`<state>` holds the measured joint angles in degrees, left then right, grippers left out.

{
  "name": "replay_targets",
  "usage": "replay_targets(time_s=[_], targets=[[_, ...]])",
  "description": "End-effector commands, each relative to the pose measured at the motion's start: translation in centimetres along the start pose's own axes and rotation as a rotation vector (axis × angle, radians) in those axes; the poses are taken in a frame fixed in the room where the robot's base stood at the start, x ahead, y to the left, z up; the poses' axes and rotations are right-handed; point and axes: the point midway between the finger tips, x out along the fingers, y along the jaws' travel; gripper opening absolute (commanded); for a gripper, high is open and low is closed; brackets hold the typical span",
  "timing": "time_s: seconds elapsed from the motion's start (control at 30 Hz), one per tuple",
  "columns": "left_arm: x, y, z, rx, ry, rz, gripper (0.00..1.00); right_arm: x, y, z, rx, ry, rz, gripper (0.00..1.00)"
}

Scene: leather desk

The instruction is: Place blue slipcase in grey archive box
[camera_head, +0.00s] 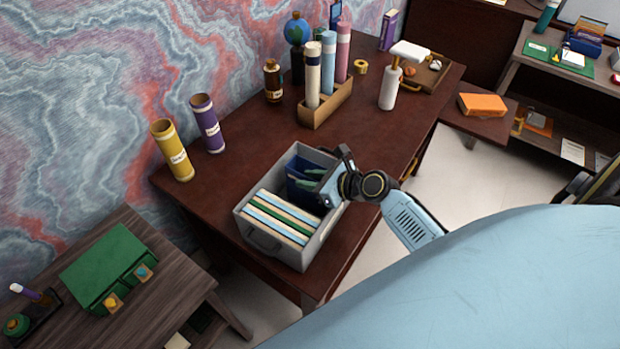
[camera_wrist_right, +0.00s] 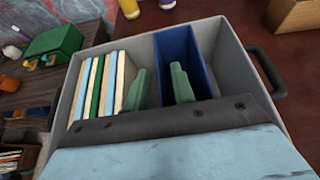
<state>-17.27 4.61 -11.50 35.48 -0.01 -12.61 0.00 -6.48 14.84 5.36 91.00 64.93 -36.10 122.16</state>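The grey archive box (camera_head: 318,240) stands on the dark red desk, and its rim also shows in the right wrist view (camera_wrist_right: 232,55). The blue slipcase (camera_wrist_right: 172,48) is inside the box, at the end away from the filed folders; it also shows in the head view (camera_head: 296,165). My right gripper (camera_wrist_right: 159,88) reaches down into the box with its two green fingers apart. One finger is left of the slipcase and the other overlaps its open side, with a gap visible beside the left finger. The fingertips' lower contact is hidden. My left gripper is not in view.
Several cream, blue and green folders (camera_head: 281,217) fill the near part of the box. A tube holder (camera_head: 325,108), a yellow tube (camera_head: 172,150) and a purple tube (camera_head: 208,124) stand behind it. Bare desk lies between.

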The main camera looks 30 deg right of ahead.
Motion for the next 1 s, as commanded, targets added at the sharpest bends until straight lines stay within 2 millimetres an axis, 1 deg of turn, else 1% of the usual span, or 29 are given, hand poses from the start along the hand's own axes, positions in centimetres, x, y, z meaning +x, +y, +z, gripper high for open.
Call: replay_targets(time_s=[0.27,0.37,0.47,0.7,0.8,0.9,1.0], targets=[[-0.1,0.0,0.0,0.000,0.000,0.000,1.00,-0.1,0.0,0.1,0.000,0.000,0.000,0.25],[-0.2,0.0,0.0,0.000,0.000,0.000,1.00,-0.7,0.0,0.2,0.001,0.001,0.000,0.25],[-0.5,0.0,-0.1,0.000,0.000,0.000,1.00,-2.2,0.0,0.2,0.001,0.001,-0.001,0.25],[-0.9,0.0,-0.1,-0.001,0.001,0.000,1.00,-7.5,0.0,0.2,0.000,0.002,0.000,0.25],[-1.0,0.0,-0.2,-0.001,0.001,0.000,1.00,-9.4,0.1,0.2,-0.001,0.002,0.002,0.25],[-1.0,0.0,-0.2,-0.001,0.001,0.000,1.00,-10.8,0.0,0.2,0.000,0.001,0.001,0.25],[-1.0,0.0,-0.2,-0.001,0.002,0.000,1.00,-11.7,0.0,0.2,0.000,0.000,0.001,0.25]])
